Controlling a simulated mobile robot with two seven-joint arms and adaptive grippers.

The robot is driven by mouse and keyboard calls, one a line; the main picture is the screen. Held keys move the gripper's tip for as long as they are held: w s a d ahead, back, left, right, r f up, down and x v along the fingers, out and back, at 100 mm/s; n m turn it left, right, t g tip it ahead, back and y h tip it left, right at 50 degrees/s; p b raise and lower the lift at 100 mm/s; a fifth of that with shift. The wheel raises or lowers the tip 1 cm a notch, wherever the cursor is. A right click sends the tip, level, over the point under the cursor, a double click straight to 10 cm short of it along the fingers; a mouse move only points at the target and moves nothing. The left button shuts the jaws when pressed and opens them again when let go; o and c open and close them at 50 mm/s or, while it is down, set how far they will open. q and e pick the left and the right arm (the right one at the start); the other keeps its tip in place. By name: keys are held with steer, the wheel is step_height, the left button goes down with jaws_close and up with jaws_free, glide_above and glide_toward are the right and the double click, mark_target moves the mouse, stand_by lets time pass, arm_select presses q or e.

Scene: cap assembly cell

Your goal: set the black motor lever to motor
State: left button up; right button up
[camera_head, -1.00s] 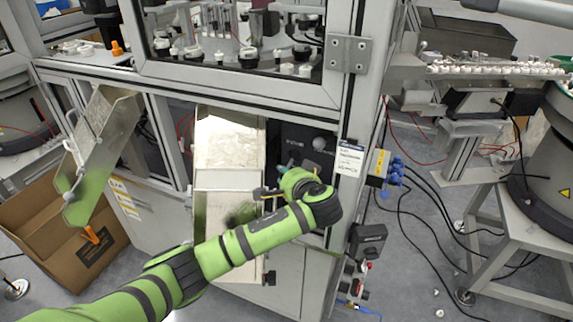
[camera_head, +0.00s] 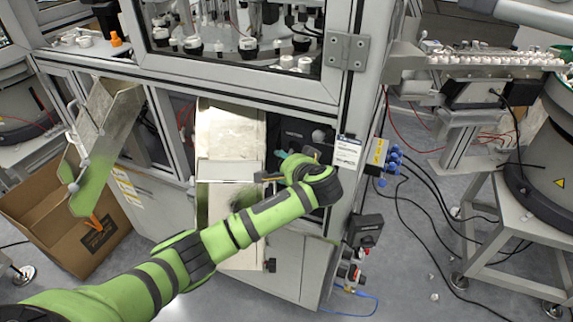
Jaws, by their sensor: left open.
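A dark control panel (camera_head: 294,132) sits in the machine front, right of the pale metal chute. A round grey knob (camera_head: 318,136) shows near its upper right. I cannot make out the black motor lever for certain; my arm covers the lower part of the panel. My left gripper (camera_head: 274,170) is open, in front of the panel's lower left, beside the chute's right edge. It is small and partly hidden by my green wrist, and I cannot tell whether it touches anything. My right gripper is not in view.
The pale chute (camera_head: 228,140) stands left of the panel. A tilted metal chute (camera_head: 100,135) hangs over a cardboard box (camera_head: 75,225). A grey frame post (camera_head: 345,110) and a black switch box (camera_head: 366,230) are at right. Cables lie on the floor beyond.

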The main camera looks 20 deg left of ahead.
arm_select(q)
steer(key=v, duration=1.2)
